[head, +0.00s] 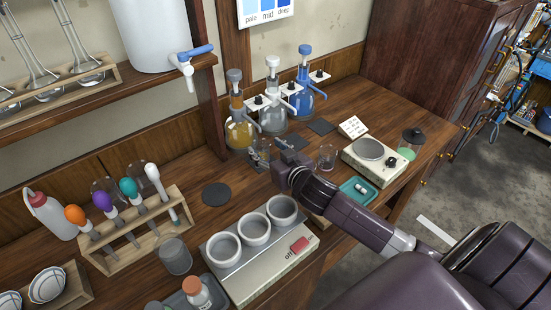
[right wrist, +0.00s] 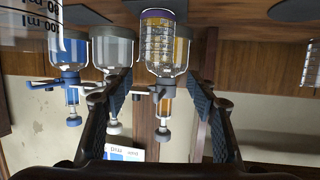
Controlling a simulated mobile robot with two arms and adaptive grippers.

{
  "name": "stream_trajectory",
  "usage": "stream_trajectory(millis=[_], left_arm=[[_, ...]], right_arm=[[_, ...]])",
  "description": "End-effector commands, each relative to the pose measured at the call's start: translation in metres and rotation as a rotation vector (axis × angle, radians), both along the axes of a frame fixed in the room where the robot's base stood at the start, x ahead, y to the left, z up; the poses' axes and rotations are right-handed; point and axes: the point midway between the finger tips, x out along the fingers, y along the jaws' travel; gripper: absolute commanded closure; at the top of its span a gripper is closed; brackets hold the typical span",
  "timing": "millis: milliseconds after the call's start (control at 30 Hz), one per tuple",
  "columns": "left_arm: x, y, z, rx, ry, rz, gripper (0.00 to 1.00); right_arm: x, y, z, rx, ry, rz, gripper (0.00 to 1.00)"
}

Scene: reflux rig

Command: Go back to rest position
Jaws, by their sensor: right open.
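My right gripper (head: 276,153) is in the head view at the back of the bench, in front of the dispenser bottles. It is open. The right wrist view is upside down and shows both fingers (right wrist: 158,100) spread wide, with nothing gripped. A small graduated beaker (head: 262,154) stands just beyond the fingertips, in front of the amber bottle (head: 238,128); the beaker also shows between the fingers in the right wrist view (right wrist: 158,45). My left gripper is not in view.
Clear (head: 272,115) and blue (head: 304,100) bottles stand behind. A glass beaker (head: 328,158) and a scale (head: 376,160) are right of the gripper. A heater with three wells (head: 262,262) and a rack of droppers (head: 140,238) stand nearer. A shelf (head: 110,92) overhangs at left.

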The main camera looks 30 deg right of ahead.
Motion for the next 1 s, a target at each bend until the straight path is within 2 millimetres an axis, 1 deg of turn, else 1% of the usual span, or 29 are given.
stream_trajectory(millis=[33, 100, 300, 467, 667, 767, 867, 1000], left_arm=[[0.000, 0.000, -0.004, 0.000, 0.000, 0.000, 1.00], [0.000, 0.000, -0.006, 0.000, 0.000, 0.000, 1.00], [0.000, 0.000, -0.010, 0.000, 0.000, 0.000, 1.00], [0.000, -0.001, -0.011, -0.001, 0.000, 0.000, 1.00], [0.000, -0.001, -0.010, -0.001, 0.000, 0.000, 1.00], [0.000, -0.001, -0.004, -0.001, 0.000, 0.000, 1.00], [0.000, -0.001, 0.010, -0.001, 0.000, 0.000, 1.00], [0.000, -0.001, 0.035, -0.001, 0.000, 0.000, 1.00]], right_arm=[[-0.010, 0.000, -0.001, -0.001, 0.003, 0.000, 0.47], [-0.021, 0.001, 0.003, 0.000, 0.003, 0.001, 0.47], [-0.044, 0.003, 0.012, -0.001, 0.003, 0.000, 0.47], [-0.053, 0.003, 0.016, -0.001, 0.003, -0.001, 0.47], [-0.055, 0.003, 0.018, -0.001, 0.002, -0.001, 0.47], [-0.054, 0.003, 0.024, -0.001, 0.001, -0.001, 0.47], [-0.054, 0.003, 0.039, -0.001, 0.001, -0.001, 0.47], [-0.054, 0.003, 0.063, -0.001, 0.001, -0.001, 0.47]])
